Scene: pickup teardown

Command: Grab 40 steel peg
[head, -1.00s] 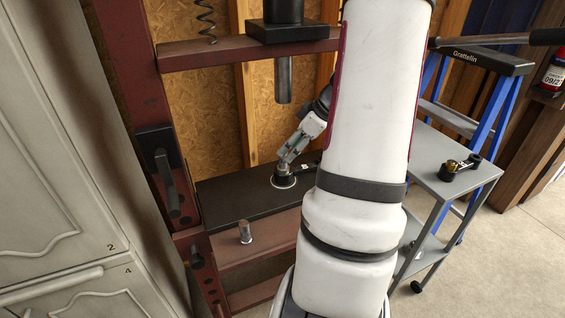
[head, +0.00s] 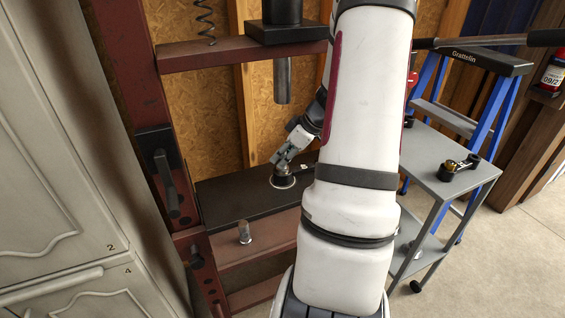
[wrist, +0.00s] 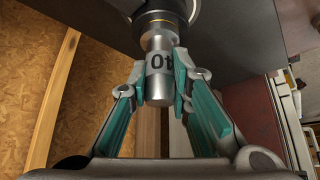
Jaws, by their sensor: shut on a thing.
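The steel peg (wrist: 158,99) is a short bright cylinder with dark markings that look like an upside-down 40 in the wrist view. My gripper (wrist: 161,76) is shut on it, with a green-padded finger on each side. The peg's far end meets a dark round collar (wrist: 164,17) with a thin yellow line; I cannot tell how deep it sits. In the head view my gripper (head: 280,163) is low over a round seat with a pale ring (head: 282,182) on the black press plate (head: 230,197). The peg is mostly hidden there.
Another metal cylinder (head: 244,232) stands on the red press beam in front of the plate. The press ram (head: 282,82) hangs above my gripper. A red post (head: 135,70) stands left, a grey cart (head: 450,180) right.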

